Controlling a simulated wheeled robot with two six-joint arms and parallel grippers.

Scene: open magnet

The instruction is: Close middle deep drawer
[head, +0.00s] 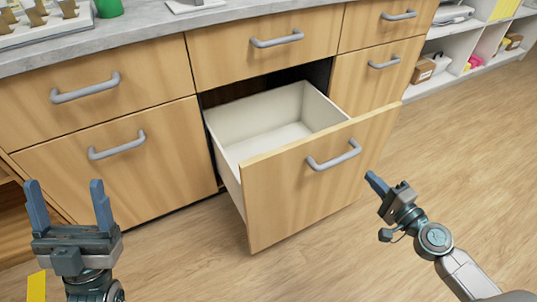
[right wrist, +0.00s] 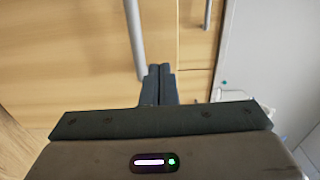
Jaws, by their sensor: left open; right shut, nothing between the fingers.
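The middle deep drawer (head: 300,185) is pulled far out of the wooden cabinet in the head view. Its white inside is empty, and its front has a grey bar handle (head: 333,156). My right gripper (head: 376,183) is shut and empty, just to the right of the drawer front; I cannot tell whether it touches. In the right wrist view, its closed fingers (right wrist: 159,72) show below wooden fronts, with a grey handle (right wrist: 134,40) to their left. My left gripper (head: 68,205) is open and empty, in front of the lower left drawer (head: 115,165), left of the open drawer.
Shut drawers surround the opening, including the shallow one above it (head: 262,58). A grey countertop (head: 150,28) runs along the top, with a green cup (head: 109,8) on it. White shelves (head: 482,45) stand at the far right. The wooden floor (head: 460,160) at right is clear.

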